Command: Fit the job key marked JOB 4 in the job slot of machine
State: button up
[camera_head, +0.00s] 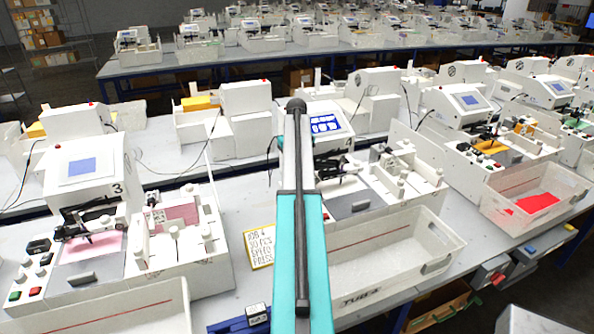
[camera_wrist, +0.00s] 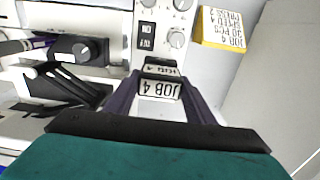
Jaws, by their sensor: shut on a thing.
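In the wrist view my gripper (camera_wrist: 160,85) is shut on a small pale key (camera_wrist: 158,88) whose label reads JOB 4. The job slot is not clearly visible, hidden around the key and fingers. In the head view the machine (camera_head: 330,124) with a blue screen stands behind my arm, which hides its control panel and my gripper.
A yellow-edged JOB 4 card (camera_head: 258,247) stands beside the machine; it also shows in the wrist view (camera_wrist: 225,27). A white tray (camera_head: 400,262) sits in front of the machine. Machine 3 (camera_head: 88,180) stands to the left. A blue holder (camera_head: 236,326) lies at the table's front edge.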

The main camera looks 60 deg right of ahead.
jog(key=shift+f, duration=0.55)
jog(key=o, duration=1.1)
jog(key=shift+r, duration=0.1)
notch_tip(320, 180, up, 14)
jog(key=p, duration=0.1)
jog(key=shift+f+p, duration=0.2)
jog(key=shift+p, duration=0.15)
dwell(0.5)
